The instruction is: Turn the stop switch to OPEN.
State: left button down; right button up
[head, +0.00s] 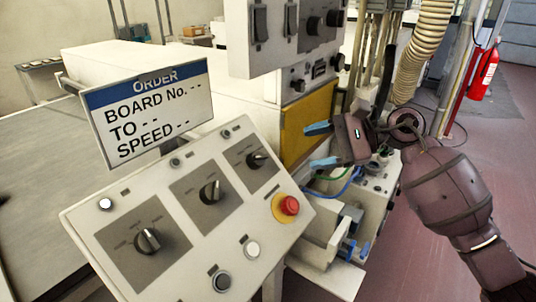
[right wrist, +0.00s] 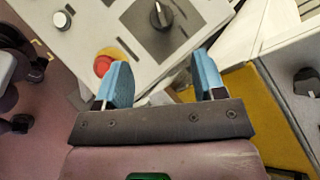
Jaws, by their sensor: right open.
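The sloped control panel (head: 180,250) carries three black rotary knobs: the left knob (head: 147,240), the middle knob (head: 211,191) and the right knob (head: 256,159). Their small labels are unreadable, so I cannot tell which is the stop switch or where OPEN lies. My right gripper (head: 320,146) is open and empty, to the right of the right knob and apart from it. In the right wrist view its blue fingertips (right wrist: 163,76) point toward the panel, with a black knob (right wrist: 161,15) beyond them. My left gripper is not in view.
A red mushroom button (head: 289,205) on a yellow ring sits at the panel's right edge. An order sign (head: 150,112) stands behind the panel. A switch box (head: 290,35) overhangs the back, above a yellow plate (head: 306,122). Cables and a ribbed hose (head: 420,50) are near my right arm.

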aim_at(267, 156)
jog(key=x, duration=0.9)
jog(key=shift+w+a+f+p, duration=0.1)
jog(key=shift+a+p, duration=0.15)
jog(key=shift+p, duration=0.15)
jog(key=shift+w+a+f, duration=0.1)
jog(key=shift+a+f, duration=0.15)
jog(key=shift+a, duration=0.4)
jog(key=c, duration=0.9)
